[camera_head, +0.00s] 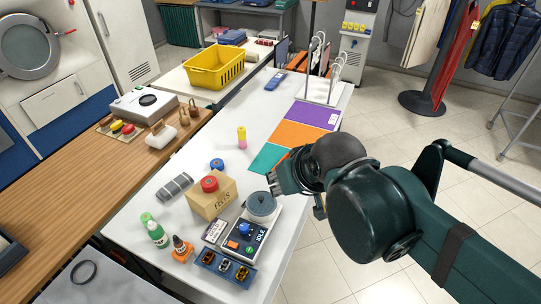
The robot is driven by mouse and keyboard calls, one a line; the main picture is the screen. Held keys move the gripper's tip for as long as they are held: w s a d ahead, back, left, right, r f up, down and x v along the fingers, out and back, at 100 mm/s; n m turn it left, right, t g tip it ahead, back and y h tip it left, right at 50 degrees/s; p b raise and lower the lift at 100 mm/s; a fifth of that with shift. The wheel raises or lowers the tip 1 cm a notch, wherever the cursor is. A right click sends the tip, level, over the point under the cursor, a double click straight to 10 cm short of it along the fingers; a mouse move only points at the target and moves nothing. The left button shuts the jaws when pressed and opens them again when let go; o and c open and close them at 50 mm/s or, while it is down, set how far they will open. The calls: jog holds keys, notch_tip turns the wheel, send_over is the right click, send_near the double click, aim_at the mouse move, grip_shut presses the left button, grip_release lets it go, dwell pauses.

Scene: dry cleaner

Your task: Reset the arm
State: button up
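My arm reaches in from the lower right in the head view. Its dark green links end in my gripper (279,184) over the right edge of the white table (196,164). The gripper is beside the striped mat and above and to the right of the grey round-topped device (262,206). I see nothing held in it. The wrist and the viewing angle hide much of the fingers, so I cannot tell whether they are open or shut.
A pink-yellow bottle (241,137) and a yellow basket (214,68) stand farther back.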

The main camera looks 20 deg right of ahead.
jog(key=shift+f+b, duration=0.95)
jog(key=shift+f, duration=0.15)
dwell(0.4)
